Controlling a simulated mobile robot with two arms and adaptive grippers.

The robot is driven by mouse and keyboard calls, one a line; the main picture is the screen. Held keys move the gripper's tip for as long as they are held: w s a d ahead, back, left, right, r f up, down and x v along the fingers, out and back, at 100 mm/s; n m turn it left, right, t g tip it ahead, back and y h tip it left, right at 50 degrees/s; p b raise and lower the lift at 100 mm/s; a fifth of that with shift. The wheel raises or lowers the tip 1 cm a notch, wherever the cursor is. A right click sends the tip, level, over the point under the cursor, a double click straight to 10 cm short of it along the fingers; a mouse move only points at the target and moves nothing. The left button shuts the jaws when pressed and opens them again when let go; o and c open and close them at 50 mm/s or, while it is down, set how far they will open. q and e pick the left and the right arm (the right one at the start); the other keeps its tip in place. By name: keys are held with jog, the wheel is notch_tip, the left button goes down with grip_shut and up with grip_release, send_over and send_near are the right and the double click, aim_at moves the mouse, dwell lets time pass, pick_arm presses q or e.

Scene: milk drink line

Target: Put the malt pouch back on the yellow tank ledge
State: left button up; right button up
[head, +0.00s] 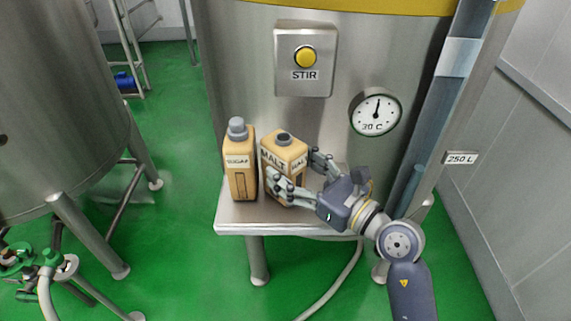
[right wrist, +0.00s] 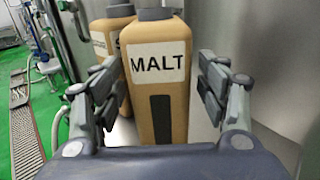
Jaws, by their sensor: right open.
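The malt pouch (head: 278,150) is a tan, box-shaped container with a dark grey top and a white MALT label. It stands upright on the steel ledge (head: 232,222) in front of the tank with the yellow band (head: 370,5). My right gripper (head: 297,172) is open, with one finger on either side of the pouch. In the right wrist view the malt pouch (right wrist: 156,100) stands between the spread fingers, with gaps visible beside it. Its lower part is hidden by the gripper body there. My left gripper is not in view.
A tan sugar pouch (head: 239,172) with a grey cap stands close to the left of the malt pouch. The tank carries a STIR button (head: 304,57) and a round gauge (head: 376,112). A hose (head: 340,282) runs below the ledge. A bare ledge strip lies in front.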

jog(key=b+v, duration=0.2)
jog(key=v, duration=0.6)
jog(key=shift+s+d, duration=0.15)
jog(key=shift+s+d+r, duration=0.1)
jog(key=shift+s+d, duration=0.3)
jog(key=shift+s, duration=0.05)
